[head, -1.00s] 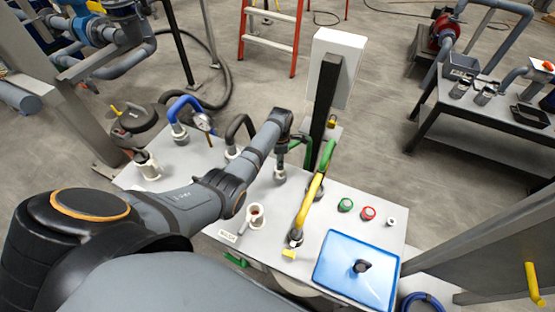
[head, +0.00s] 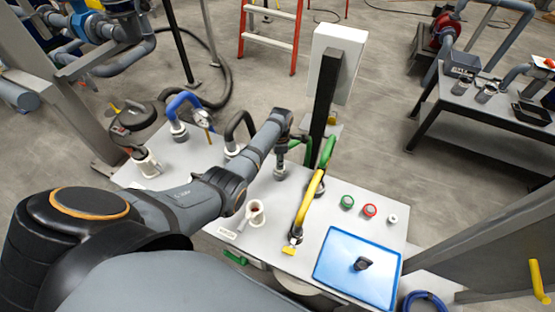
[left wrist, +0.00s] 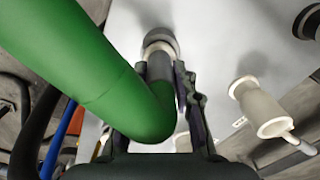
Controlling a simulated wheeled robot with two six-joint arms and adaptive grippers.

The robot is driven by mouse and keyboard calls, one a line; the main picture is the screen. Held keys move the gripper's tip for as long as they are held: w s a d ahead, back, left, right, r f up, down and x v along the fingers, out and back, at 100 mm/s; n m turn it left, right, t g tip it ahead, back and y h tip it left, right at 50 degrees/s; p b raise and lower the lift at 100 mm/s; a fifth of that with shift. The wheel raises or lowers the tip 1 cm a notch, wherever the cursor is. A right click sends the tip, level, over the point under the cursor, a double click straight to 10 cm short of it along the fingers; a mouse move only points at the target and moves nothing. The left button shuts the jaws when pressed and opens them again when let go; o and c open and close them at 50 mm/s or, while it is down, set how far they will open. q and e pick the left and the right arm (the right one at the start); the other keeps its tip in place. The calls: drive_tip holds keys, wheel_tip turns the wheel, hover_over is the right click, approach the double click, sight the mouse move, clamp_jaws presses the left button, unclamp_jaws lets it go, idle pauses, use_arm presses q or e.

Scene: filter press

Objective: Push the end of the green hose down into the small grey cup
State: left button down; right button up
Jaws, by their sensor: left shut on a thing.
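The green hose (left wrist: 85,65) fills the left of the left wrist view and bends upward near the jaws. In the head view its green curve (head: 327,153) shows beside my arm. My left gripper (left wrist: 163,78) is shut on the hose near its dark grey end. It also shows in the head view (head: 281,150), above the small grey cup (head: 280,174). In the left wrist view the cup (left wrist: 158,38) stands just beyond the fingertips, in line with the hose end. The end seems to meet the cup's mouth; I cannot tell how deep it sits. My right gripper is out of view.
A yellow hose (head: 308,205) arches to the right of the cup. A white cup-shaped fitting (head: 255,212) stands nearer, on the pale tabletop (head: 340,222). A dark post (head: 324,98) with a white box rises behind. A blue tray (head: 345,280) lies at the front right.

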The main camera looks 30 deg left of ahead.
use_arm(q)
drive_tip(key=shift+s+f, duration=0.1)
drive_tip(key=c, duration=1)
unclamp_jaws()
drive_tip(key=shift+r, duration=0.2)
wheel_tip(320, 180, up, 12)
drive_tip(key=shift+a+f, duration=0.1)
